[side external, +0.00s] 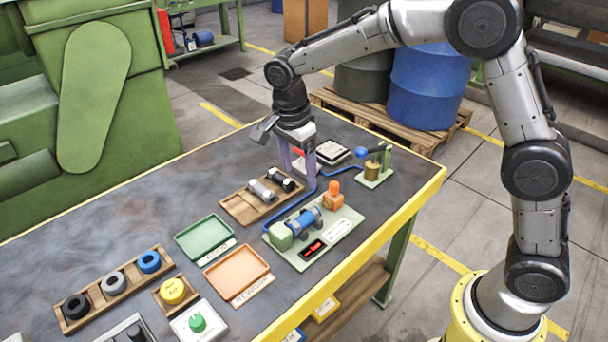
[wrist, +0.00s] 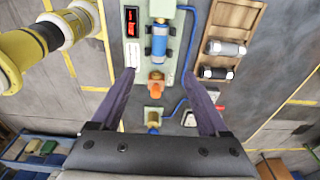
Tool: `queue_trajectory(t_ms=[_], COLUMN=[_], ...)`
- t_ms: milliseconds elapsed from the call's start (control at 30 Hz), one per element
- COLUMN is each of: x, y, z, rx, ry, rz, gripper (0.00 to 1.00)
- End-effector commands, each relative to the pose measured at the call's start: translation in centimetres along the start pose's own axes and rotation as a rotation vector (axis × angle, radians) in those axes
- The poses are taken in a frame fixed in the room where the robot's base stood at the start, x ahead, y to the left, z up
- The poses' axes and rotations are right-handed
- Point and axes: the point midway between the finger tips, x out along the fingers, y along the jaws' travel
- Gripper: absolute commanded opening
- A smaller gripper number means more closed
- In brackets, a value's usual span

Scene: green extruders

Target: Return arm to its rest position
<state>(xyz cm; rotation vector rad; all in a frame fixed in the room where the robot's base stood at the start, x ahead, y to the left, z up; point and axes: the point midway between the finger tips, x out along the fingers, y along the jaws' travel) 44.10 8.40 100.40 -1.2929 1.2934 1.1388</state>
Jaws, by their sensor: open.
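My gripper (side external: 297,172) is above the far part of the grey workbench (side external: 150,218), pointing down, with its purple fingers apart and nothing between them. In the wrist view the two fingers (wrist: 158,74) are spread wide. Below them is a pale green extruder board with a blue cylinder (wrist: 159,42), an orange block (wrist: 156,80) and a red display (wrist: 132,22). In the side view the extruder board (side external: 312,240) lies nearer the bench's front edge than my gripper. The gripper appears apart from the objects below; its exact height is unclear.
A wooden rack (side external: 240,207) holds two cylinders. A small stand with a brass part (side external: 373,170) is right of my gripper. Green (side external: 205,237) and orange (side external: 237,274) trays, a ring rack (side external: 98,315) and a yellow spool (side external: 172,291) lie nearer the camera. The bench's left middle is clear.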

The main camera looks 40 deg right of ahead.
Motion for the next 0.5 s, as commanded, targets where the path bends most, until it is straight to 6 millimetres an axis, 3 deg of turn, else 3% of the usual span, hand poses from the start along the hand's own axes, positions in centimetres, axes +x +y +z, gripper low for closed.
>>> queue_trajectory(t_ms=[167, 300, 500], x=[-5.3, -9.7, -13.3], y=[0.8, 4.3, 10.8], z=[-2.6, -5.4, -8.4], rx=[0.053, 0.071, -0.087], ry=[-0.027, -0.051, -0.052], rz=[-0.104, -0.191, -0.308], gripper=[0.78, 0.78, 0.78])
